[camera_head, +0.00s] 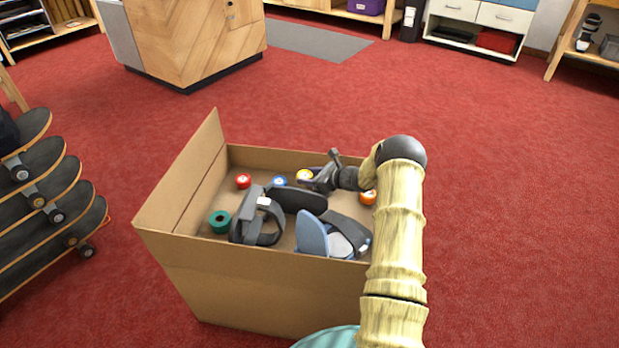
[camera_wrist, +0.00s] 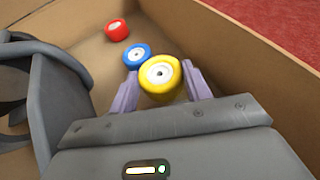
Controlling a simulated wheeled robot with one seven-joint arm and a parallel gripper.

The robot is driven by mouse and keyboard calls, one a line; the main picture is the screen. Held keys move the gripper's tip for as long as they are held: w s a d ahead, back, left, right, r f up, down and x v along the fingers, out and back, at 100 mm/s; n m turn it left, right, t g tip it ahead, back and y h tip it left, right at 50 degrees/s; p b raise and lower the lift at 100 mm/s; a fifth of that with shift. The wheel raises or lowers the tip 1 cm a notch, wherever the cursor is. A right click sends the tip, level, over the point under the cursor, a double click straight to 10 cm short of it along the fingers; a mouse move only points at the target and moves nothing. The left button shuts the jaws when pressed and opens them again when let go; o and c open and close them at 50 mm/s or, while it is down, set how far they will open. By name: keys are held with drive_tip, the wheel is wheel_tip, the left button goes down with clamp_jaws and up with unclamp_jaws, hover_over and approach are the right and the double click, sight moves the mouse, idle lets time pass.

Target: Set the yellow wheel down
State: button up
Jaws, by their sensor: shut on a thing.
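The yellow wheel (camera_wrist: 160,77) has a white hub and sits between the two purple fingers of my gripper (camera_wrist: 158,85) in the wrist view. My gripper is shut on it, inside the cardboard box (camera_head: 265,300). In the head view the yellow wheel (camera_head: 304,176) shows at the tip of my gripper (camera_head: 312,181), near the box's back wall. I cannot tell whether the wheel touches the box floor.
A blue wheel (camera_wrist: 137,56) is close beside the yellow one, and a red wheel (camera_wrist: 117,30) lies farther left. An orange wheel (camera_head: 368,197), a teal roll (camera_head: 220,222) and dark bindings (camera_head: 262,220) are also in the box. Skateboards (camera_head: 45,205) are stacked at left.

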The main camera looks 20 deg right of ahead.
drive_tip(key=shift+f, duration=0.4)
drive_tip(key=shift+f, duration=0.25)
drive_tip(key=o, duration=1)
drive_tip(key=shift+c, duration=0.2)
drive_tip(key=shift+r, duration=0.25)
drive_tip(key=p+v, duration=0.5)
drive_tip(key=v, duration=0.7)
drive_tip(key=shift+r, duration=0.35)
